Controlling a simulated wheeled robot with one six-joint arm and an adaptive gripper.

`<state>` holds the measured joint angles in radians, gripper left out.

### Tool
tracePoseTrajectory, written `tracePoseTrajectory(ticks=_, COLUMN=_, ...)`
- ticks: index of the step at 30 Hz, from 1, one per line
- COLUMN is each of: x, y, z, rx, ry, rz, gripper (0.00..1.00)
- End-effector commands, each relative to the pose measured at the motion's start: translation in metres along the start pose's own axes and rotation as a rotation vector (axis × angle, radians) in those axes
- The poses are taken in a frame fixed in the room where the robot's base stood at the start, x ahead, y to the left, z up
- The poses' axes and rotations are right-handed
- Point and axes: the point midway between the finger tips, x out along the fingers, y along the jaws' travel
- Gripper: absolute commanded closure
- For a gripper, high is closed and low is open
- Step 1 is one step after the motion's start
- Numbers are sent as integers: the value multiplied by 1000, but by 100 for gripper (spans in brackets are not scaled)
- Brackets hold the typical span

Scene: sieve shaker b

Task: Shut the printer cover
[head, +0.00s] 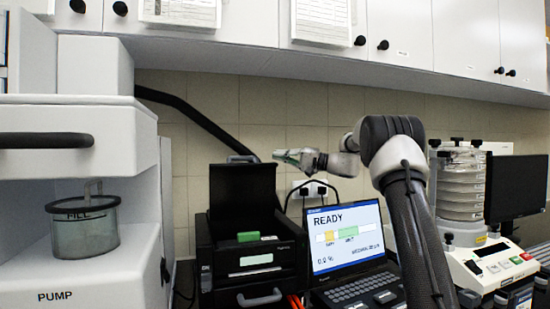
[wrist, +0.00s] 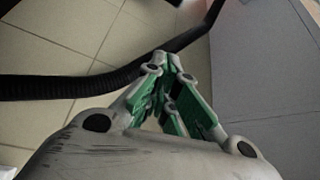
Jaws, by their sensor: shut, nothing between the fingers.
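The black printer (head: 250,262) stands on the counter left of the laptop. Its cover (head: 243,190) is raised, standing upright at the back of the printer. A green piece (head: 248,237) shows inside the open top. My gripper (head: 279,155) is shut and empty, level with the cover's top edge and just to its right in the picture; I cannot tell whether they touch. In the wrist view my gripper (wrist: 170,62) shows its green-padded fingers together. A flat grey panel (wrist: 265,65) fills the right side there, and I cannot tell for certain that it is the cover.
A black hose (head: 190,115) runs along the tiled wall behind the printer. The laptop (head: 347,240) reading READY stands close on the right. The white pump unit (head: 85,200) is on the left, the sieve shaker (head: 462,190) on the right. Cupboards (head: 240,22) hang above.

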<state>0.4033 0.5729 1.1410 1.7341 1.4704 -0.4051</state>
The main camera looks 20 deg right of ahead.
Motion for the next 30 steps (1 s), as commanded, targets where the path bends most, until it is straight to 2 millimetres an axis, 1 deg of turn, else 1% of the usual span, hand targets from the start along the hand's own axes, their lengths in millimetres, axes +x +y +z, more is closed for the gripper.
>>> tracePoseTrajectory(ticks=1, x=12, y=0, z=1, rx=0, ry=-4, rz=-1, gripper=100)
tracePoseTrajectory(ticks=6, x=49, y=0, z=1, rx=-1, ry=-4, rz=-1, gripper=100)
tracePoseTrajectory(ticks=11, x=81, y=0, z=1, rx=0, ry=-3, rz=-1, gripper=100)
tracePoseTrajectory(ticks=12, x=75, y=-1, z=8, rx=1, ry=1, rz=1, gripper=100)
tracePoseTrajectory(ticks=15, x=69, y=-1, z=23, rx=1, ry=1, rz=2, gripper=100)
tracePoseTrajectory(ticks=19, x=65, y=0, z=34, rx=0, ry=1, rz=2, gripper=100)
tracePoseTrajectory(ticks=23, x=64, y=0, z=38, rx=0, ry=2, rz=2, gripper=100)
tracePoseTrajectory(ticks=30, x=64, y=0, z=39, rx=0, ry=2, rz=2, gripper=100)
